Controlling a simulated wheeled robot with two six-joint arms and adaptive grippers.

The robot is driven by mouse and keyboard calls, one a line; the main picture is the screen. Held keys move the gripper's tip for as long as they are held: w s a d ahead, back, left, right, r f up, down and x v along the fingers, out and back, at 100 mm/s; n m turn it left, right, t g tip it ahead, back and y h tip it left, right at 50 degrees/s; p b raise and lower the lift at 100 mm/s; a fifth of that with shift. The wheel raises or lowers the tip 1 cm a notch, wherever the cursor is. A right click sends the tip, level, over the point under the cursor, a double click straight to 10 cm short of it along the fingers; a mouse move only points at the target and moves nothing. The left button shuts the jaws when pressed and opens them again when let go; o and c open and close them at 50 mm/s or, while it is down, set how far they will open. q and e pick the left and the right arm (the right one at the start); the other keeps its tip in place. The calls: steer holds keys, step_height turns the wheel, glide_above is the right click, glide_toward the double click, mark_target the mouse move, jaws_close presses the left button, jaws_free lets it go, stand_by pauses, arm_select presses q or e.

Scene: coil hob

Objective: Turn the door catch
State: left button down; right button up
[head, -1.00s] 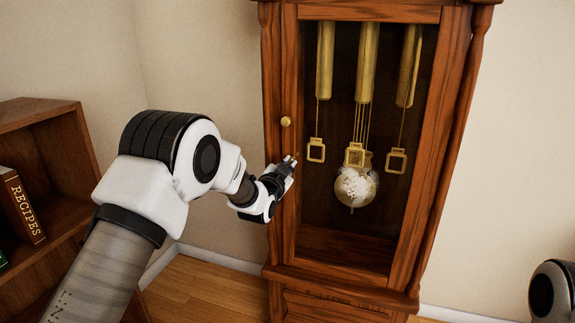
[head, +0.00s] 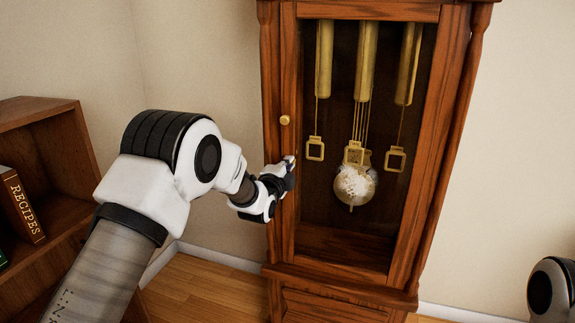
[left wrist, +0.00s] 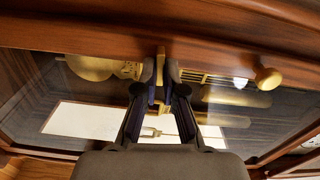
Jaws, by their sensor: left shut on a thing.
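The tall wooden clock case (head: 281,60) has a glazed door with a small round brass knob (head: 285,120) on its left frame; the knob also shows in the left wrist view (left wrist: 267,78). My left gripper (head: 288,171) is at that left frame, below the knob. In the left wrist view my left gripper (left wrist: 160,84) is shut on the small brass door catch (left wrist: 160,62), which stands out from the wood between the fingertips. In the head view the fingers mostly hide the catch. My right gripper is out of view.
Behind the glass hang brass weights (head: 366,62) and a round pendulum bob (head: 355,186). A wooden bookcase (head: 60,213) with a recipes book (head: 22,206) stands at the left. Bare wall and floor lie between bookcase and clock. Part of my right arm shows at lower right.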

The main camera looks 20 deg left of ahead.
arm_select(q)
steer(key=shift+m, duration=0.6)
steer(key=c, duration=1.3)
jaws_free()
steer(key=s, duration=1.2)
steer(key=shift+a, duration=0.2)
steer(key=shift+f, duration=0.1)
